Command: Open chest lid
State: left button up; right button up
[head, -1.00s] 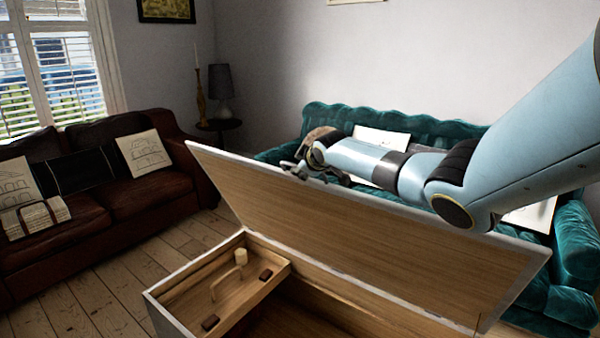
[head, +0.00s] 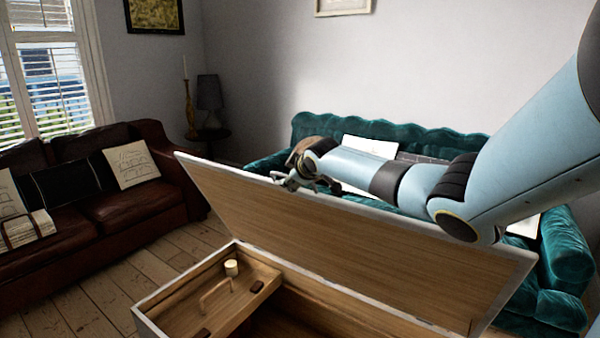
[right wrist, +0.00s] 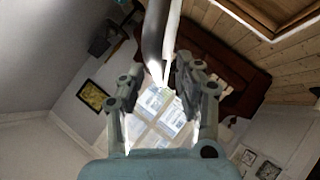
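The wooden chest (head: 150,322) stands at the bottom of the head view. Its lid (head: 360,255) is raised and tilted back, with the wood inside face and pale rim showing. My right gripper (head: 297,180) is at the lid's upper edge, left of its middle. In the right wrist view my right gripper (right wrist: 157,88) has its fingers apart. The lid's pale edge (right wrist: 153,42) reaches down toward the gap between them; I cannot tell whether they touch it. My left gripper is not in view.
Inside the chest is a small tray (head: 262,272) with a pale knob-like object (head: 231,267). A teal sofa (head: 560,245) stands behind the lid. A dark red sofa (head: 130,205) stands at left. Bare floorboards (head: 115,290) lie between it and the chest.

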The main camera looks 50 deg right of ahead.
jog(key=v, duration=1)
jog(key=shift+r, duration=0.15)
jog(key=shift+s, duration=0.1)
